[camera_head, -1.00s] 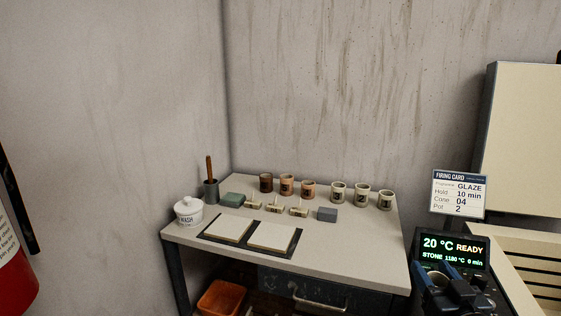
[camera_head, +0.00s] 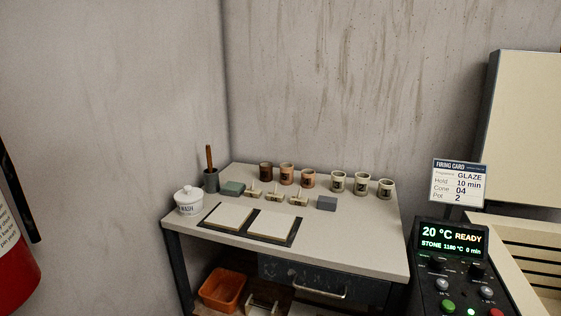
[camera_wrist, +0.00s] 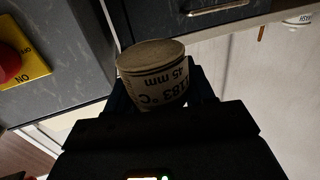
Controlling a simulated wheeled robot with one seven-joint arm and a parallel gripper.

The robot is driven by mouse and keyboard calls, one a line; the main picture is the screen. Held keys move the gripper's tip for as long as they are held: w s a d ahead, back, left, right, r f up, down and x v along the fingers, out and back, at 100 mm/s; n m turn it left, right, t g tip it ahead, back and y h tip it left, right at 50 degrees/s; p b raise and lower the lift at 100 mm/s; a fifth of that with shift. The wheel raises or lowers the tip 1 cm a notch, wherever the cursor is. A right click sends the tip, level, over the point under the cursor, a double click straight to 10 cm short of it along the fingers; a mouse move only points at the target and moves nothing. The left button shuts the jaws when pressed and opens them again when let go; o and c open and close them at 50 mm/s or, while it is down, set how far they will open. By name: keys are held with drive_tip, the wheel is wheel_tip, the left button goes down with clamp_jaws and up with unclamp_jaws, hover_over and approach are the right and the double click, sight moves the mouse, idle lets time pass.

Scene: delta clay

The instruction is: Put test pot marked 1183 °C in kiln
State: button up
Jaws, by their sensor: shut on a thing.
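The test pot (camera_wrist: 155,75), a small round pale piece, shows in the wrist view with dark print reading "1183 °C" and "45 mm", upside down in the picture. My gripper (camera_wrist: 162,92) is shut on it, with dark fingers at its sides. Neither my gripper nor this pot is in the head view. The kiln (camera_head: 503,262) is at the right edge of the head view, with its pale lid (camera_head: 525,135) raised and part of its slotted inner wall showing. Its floor is out of view.
A control panel (camera_head: 455,262) reads "20 °C READY". A firing card (camera_head: 459,185) stands above it. The table (camera_head: 350,240) holds several small pots along its back, two pale tiles and a wash jar (camera_head: 189,202). A red button (camera_wrist: 8,62) shows in the wrist view.

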drive_tip(key=shift+y, duration=0.3)
drive_tip(key=s+f, duration=0.2)
drive_tip(key=s, duration=0.1)
drive_tip(key=s+f, duration=0.1)
drive_tip(key=f, duration=0.1)
drive_tip(key=shift+s+a, duration=0.2)
drive_tip(key=shift+a, duration=0.15)
